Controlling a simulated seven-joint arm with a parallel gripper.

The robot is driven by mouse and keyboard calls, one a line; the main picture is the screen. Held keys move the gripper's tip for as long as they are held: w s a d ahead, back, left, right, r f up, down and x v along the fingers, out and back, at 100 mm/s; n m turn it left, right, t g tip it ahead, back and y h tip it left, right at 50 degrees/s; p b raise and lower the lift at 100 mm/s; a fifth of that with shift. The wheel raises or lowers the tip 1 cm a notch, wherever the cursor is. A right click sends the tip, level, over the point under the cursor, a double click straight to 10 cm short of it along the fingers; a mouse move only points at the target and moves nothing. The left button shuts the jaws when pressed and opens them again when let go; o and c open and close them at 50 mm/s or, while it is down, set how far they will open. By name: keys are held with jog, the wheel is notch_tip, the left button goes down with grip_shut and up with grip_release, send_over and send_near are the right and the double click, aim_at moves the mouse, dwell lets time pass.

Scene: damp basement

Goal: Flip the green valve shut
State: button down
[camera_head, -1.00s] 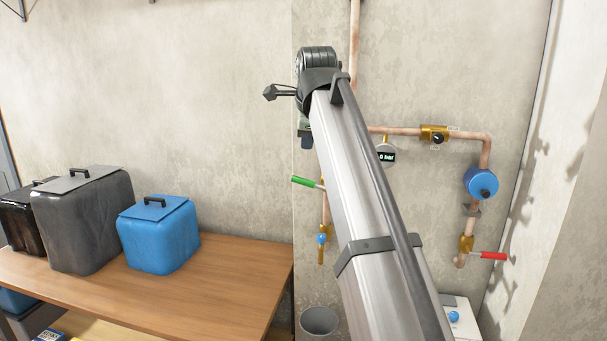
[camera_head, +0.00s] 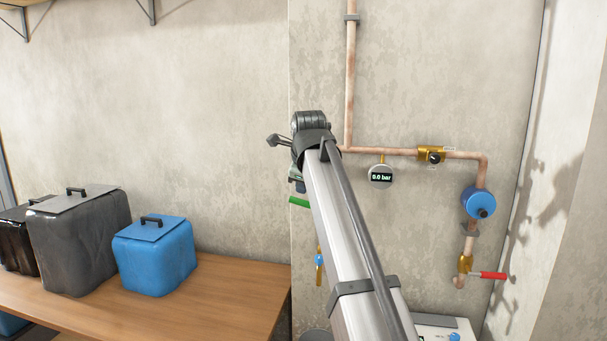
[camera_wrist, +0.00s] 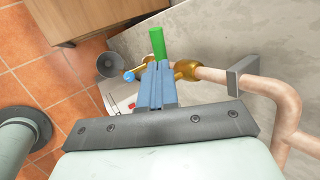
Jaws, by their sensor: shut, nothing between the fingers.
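The green valve handle (camera_head: 299,202) sticks out to the left of its pipe in the head view, and my arm hides its inner part. In the wrist view the green handle (camera_wrist: 157,42) shows just beyond my fingertips, beside the brass valve body (camera_wrist: 187,70). My gripper (camera_wrist: 157,66) is shut and empty, its blue-grey fingers together and pointing at the handle. The fingers overlap the handle's near end in the picture; I cannot tell whether they touch it. In the head view my arm hides most of the gripper.
Copper pipe runs along the wall with a digital gauge (camera_head: 381,176), a brass regulator (camera_head: 431,155), a blue round unit (camera_head: 479,203) and a red handle (camera_head: 493,276). A pipe bracket (camera_wrist: 240,75) is close right of my fingers. A bucket (camera_wrist: 110,65) stands below. A bench (camera_head: 200,305) is at left.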

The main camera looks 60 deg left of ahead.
aim_at(297, 203)
jog(key=shift+x, duration=2.25)
jog(key=shift+s+a+f+t+h, duration=0.25)
jog(key=shift+f+t+h, duration=0.1)
jog(key=shift+t+h, duration=0.15)
jog(key=shift+s+a+f, duration=0.1)
jog(key=shift+s+f, duration=0.05)
jog(key=shift+f, duration=0.3)
jog(key=shift+r, duration=0.15)
jog(key=shift+r, duration=0.65)
jog(key=s+a+v, duration=0.1)
jog(key=v, duration=1.3)
